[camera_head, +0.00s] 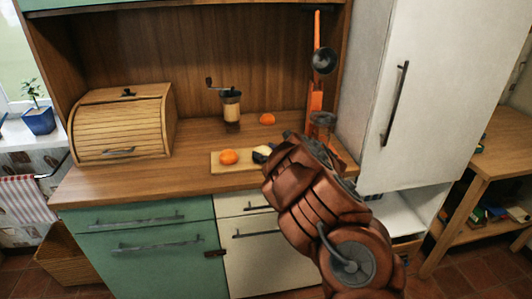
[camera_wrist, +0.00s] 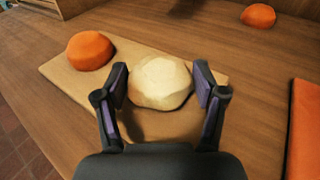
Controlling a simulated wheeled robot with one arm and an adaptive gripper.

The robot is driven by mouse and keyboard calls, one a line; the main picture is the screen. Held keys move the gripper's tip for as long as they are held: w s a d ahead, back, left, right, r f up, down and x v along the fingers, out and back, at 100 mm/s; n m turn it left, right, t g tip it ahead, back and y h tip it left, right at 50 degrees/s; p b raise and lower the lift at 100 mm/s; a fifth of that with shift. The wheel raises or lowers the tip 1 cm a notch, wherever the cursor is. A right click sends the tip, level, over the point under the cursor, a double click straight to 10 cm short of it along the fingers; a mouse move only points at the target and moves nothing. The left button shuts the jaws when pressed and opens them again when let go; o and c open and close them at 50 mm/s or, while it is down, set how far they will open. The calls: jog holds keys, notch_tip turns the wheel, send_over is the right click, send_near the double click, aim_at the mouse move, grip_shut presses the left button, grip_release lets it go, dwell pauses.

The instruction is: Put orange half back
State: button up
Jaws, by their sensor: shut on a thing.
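My gripper (camera_wrist: 161,73) is shut on a pale, cream-coloured rounded lump (camera_wrist: 160,85) with faceted sides, one finger on each side of it. The lump is over the cutting board (camera_wrist: 75,78); I cannot tell whether it touches the board. An orange half (camera_wrist: 89,51) lies dome up on the board, left of my gripper. Another orange half (camera_wrist: 258,15) lies off the board on the counter at the back right. In the head view the first orange half (camera_head: 229,157) is on the board's left part and the other (camera_head: 267,119) is by the back wall. My arm hides much of the gripper there.
A coffee grinder (camera_head: 231,106) stands behind the board. A wooden bread box (camera_head: 123,122) is at the left of the counter (camera_head: 190,148). A tall orange object (camera_head: 315,98) stands at the right, near a white cabinet (camera_head: 385,90). Bare counter lies between bread box and board.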

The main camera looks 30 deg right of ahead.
jog(key=shift+f+b, duration=0.45)
jog(key=shift+b, duration=0.4)
jog(key=o, duration=1.3)
jog(key=shift+s+f, duration=0.1)
jog(key=shift+f, duration=0.05)
jog(key=shift+c, duration=0.2)
